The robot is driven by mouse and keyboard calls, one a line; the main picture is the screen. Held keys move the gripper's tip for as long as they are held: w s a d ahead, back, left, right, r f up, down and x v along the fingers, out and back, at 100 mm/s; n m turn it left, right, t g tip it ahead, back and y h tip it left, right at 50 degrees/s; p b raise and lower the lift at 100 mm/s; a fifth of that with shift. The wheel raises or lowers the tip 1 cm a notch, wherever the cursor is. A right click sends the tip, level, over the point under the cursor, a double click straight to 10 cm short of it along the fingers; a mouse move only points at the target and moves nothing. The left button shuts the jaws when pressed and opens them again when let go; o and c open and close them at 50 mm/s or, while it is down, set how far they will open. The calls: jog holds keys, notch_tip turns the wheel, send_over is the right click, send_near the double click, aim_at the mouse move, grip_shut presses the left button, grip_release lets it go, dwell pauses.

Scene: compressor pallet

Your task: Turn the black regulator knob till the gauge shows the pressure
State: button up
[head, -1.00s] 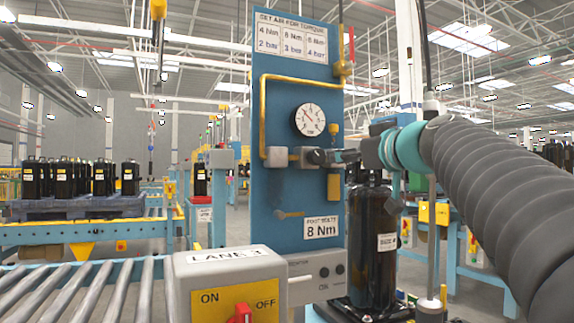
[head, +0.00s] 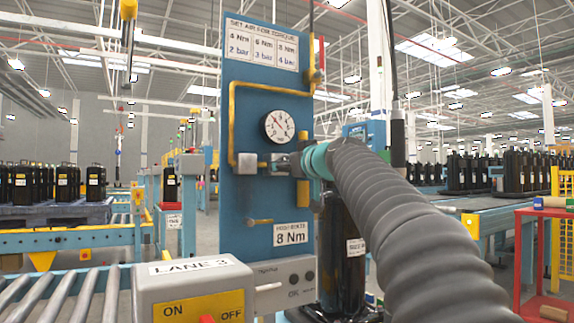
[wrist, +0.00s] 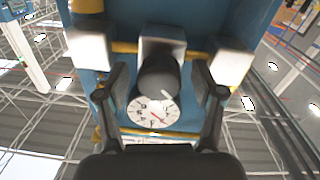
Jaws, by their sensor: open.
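The black regulator knob (wrist: 160,78) shows in the wrist view, below a pale block on the blue board (head: 240,195). My gripper (wrist: 163,82) is open, with one finger on each side of the knob and visible gaps between. In the head view my gripper (head: 292,163) reaches the board from the right and largely hides the knob. The round white gauge (head: 279,126) is above it, with its needle pointing to the upper left; its numbers are too small to read. The gauge also shows in the wrist view (wrist: 154,113). A sign (head: 290,234) reads 8 Nm.
A chart (head: 262,45) on the board pairs 4, 6 and 8 Nm with 2, 3 and 4 bar. Yellow pipe (head: 233,120) runs around the gauge. The lane 3 switch box (head: 195,290) stands in front; a black compressor (head: 342,255) stands at the board's right.

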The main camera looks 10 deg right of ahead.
jog(key=c, duration=1.1)
jog(key=shift+c, duration=0.2)
jog(key=shift+m, duration=0.4)
jog(key=m+p, duration=0.1)
jog(key=m, duration=0.3)
jog(key=m+p, duration=0.1)
jog(key=m, duration=0.3)
jog(key=shift+r, duration=0.1)
jog(key=m+p, duration=0.2)
jog(key=m, duration=0.2)
jog(key=shift+m+g, duration=0.3)
jog(key=shift+m, duration=0.1)
jog(key=shift+m+p, duration=0.6)
jog(key=shift+m, duration=1.2)
